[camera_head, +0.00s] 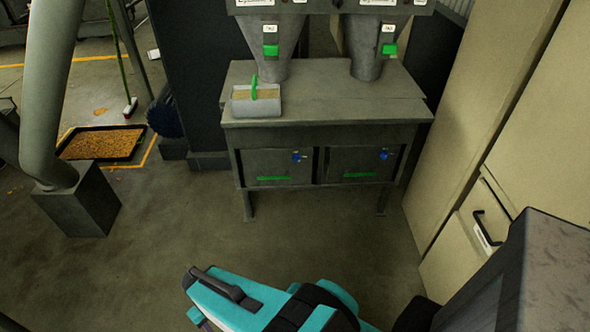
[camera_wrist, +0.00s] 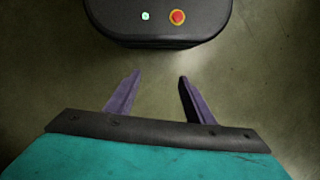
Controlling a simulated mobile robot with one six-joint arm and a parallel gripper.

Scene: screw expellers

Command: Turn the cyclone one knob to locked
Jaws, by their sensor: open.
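Two grey cyclone cones stand side by side on a metal bench (camera_head: 330,107), the left cone (camera_head: 279,55) and the right cone (camera_head: 367,62). Their label plates are cut off at the top edge, so I cannot read the numbers. Below the bench top are two grey doors, each with a small blue knob, the left knob (camera_head: 298,156) and the right knob (camera_head: 384,155). I cannot tell which knob belongs to cyclone one, nor its setting. My gripper (camera_wrist: 156,74) is open and empty over the floor in the wrist view. Its fingers do not show in the head view.
A small tray (camera_head: 256,107) with a green handle sits on the bench's left end. Tall beige cabinets (camera_head: 490,110) stand at the right, one with a black handle (camera_head: 487,228). A grain-filled floor tray (camera_head: 100,144) and a thick pipe (camera_head: 48,90) are at left. The floor before the bench is clear.

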